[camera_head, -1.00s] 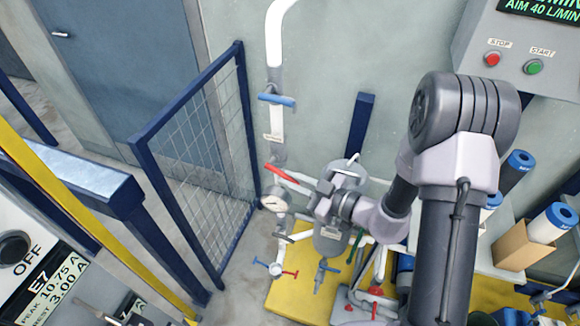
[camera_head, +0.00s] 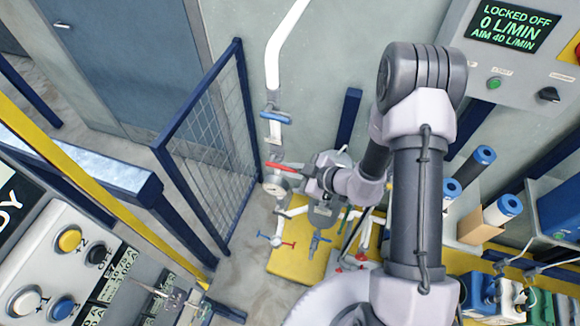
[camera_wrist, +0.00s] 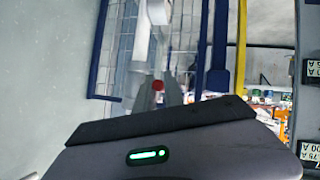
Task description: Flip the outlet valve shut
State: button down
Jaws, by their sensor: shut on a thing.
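A white vertical pipe (camera_head: 272,70) by the wall carries a valve with a blue handle (camera_head: 276,117) and, below it, a valve with a red lever (camera_head: 284,168). The red lever lies nearly level, across the pipe. I cannot read the label between them, so I cannot tell which is the outlet valve. My gripper (camera_head: 306,177) is at the red lever's right end. In the wrist view a red tip (camera_wrist: 158,86) shows between the two grey fingers (camera_wrist: 158,93), so my gripper is shut on the red lever. A round gauge (camera_head: 275,187) sits just below.
A blue mesh fence (camera_head: 215,140) stands left of the pipe. A small blue-and-red valve (camera_head: 276,240) is lower, by a yellow platform (camera_head: 290,262). A control box screen (camera_head: 510,28) at upper right reads LOCKED OFF, 0 L/MIN. A button panel (camera_head: 45,265) is at lower left.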

jog(key=c, duration=1.4)
grip_release()
jog(key=shift+c, duration=0.2)
jog(key=p+v, duration=0.3)
jog(key=v, duration=1.4)
jog(key=shift+d+r, duration=0.15)
jog(key=shift+s, duration=0.1)
